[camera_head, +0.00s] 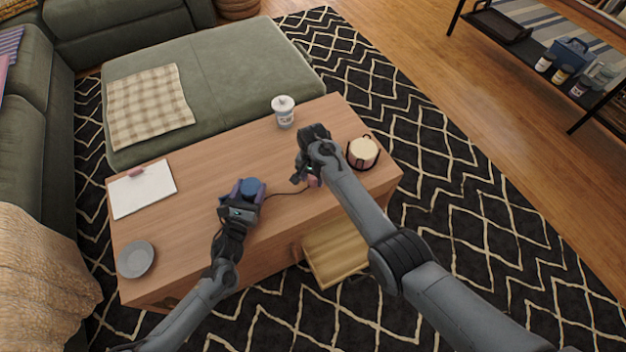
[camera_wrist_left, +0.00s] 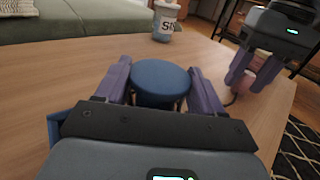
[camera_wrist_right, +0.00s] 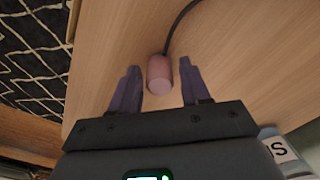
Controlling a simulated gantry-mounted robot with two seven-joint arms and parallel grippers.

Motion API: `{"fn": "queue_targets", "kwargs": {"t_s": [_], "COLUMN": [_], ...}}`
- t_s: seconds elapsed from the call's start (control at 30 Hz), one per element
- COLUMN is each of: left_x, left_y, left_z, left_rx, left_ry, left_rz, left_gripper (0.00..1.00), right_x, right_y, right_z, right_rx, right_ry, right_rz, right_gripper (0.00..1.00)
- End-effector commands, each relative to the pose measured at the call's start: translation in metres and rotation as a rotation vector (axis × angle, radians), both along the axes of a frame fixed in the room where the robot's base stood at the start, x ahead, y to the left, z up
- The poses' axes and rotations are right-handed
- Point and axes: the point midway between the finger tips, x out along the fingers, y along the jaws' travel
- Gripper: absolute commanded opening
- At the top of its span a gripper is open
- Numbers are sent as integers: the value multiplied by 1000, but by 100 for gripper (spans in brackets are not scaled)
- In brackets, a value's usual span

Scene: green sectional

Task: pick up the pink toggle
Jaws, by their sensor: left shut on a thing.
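The pink toggle (camera_wrist_right: 158,74) is a small pink cylinder on a dark cable, near the right part of the wooden table. In the right wrist view it lies between and slightly ahead of the fingers of my right gripper (camera_wrist_right: 158,88), with gaps on both sides. That gripper is open. In the head view the toggle (camera_head: 312,181) is partly hidden under my right gripper; it also shows in the left wrist view (camera_wrist_left: 230,97). My left gripper (camera_wrist_left: 160,82) is shut on a round dark-blue thing (camera_wrist_left: 160,78), also seen in the head view (camera_head: 253,187).
A drawer (camera_head: 335,252) stands open at the front. The table's middle is mostly clear.

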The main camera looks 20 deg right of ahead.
Motion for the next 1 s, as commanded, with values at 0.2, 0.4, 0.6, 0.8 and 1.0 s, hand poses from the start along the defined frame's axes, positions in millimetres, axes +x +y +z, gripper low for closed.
{"fn": "queue_targets", "kwargs": {"t_s": [0.2, 0.4, 0.6, 0.8, 1.0], "left_x": [0, 0, 0, 0, 0], "left_y": [0, 0, 0, 0, 0], "left_z": [-1, -1, -1, -1, -1], "left_rx": [0, 0, 0, 0, 0], "left_ry": [1, 1, 1, 1, 1], "left_rz": [0, 0, 0, 0, 0], "left_gripper": [36, 36, 36, 36, 36], "right_x": [0, 0, 0, 0, 1], "right_y": [0, 0, 0, 0, 0], "right_z": [0, 0, 4, 27, 63], "right_rx": [0, 0, 0, 0, 0], "right_ry": [0, 0, 0, -3, -3], "right_rz": [0, 0, 0, 0, 0], "right_gripper": [12, 0, 0, 0, 0]}}
